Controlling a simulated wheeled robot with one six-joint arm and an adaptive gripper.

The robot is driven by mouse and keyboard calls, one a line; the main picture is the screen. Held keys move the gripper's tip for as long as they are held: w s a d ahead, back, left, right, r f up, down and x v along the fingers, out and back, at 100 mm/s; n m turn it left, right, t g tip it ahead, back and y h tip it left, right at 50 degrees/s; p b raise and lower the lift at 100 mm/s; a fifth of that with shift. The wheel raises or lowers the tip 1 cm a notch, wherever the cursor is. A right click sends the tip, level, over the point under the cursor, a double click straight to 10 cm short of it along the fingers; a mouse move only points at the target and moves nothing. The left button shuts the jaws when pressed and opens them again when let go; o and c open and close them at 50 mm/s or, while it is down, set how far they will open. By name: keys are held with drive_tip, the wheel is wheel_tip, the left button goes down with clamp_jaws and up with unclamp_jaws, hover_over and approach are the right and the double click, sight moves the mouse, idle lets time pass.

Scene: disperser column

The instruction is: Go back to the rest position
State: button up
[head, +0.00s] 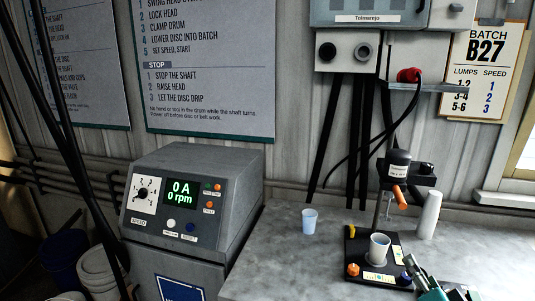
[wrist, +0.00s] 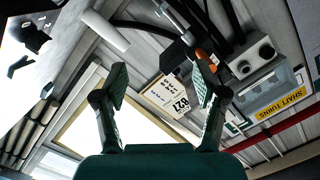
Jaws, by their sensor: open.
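My gripper (head: 440,287) shows only in part at the bottom right of the head view, beside the front right of the black stand base. In the wrist view my gripper (wrist: 161,72) has its two green-padded fingers spread wide apart, with nothing between them. Beyond the fingers, the wrist view shows the wall, the window and the batch sign (wrist: 167,94), turned over. The rest of my arm is out of the head view.
A black stand (head: 352,232) on the grey bench (head: 285,262) holds a white cup (head: 379,247). A bluish cup (head: 309,221) and a white cylinder (head: 429,215) stand nearby. The control console (head: 190,190) reads 0 A, 0 rpm. The bench's left part is clear.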

drive_tip(key=s+a+f+n, duration=0.2)
drive_tip(key=s+a+f, duration=0.1)
drive_tip(key=s+f, duration=0.35)
drive_tip(key=s+a+f+n+g+y, duration=0.1)
drive_tip(key=s+a+f, duration=0.3)
drive_tip(key=s+f, duration=0.25)
drive_tip(key=s+a+f+n, duration=0.2)
drive_tip(key=s+a+f, duration=0.1)
drive_tip(key=s+f, duration=0.35)
drive_tip(key=s+a+n+y, duration=0.1)
drive_tip(key=s+a+n, duration=0.1)
drive_tip(key=s, duration=0.9)
drive_tip(key=s+a+n+y, duration=0.1)
drive_tip(key=s+a+n, duration=0.1)
drive_tip(key=s, duration=1)
drive_tip(key=shift+a+f+n+g, duration=0.3)
drive_tip(key=shift+n+g, duration=0.1)
drive_tip(key=shift+n, duration=0.5)
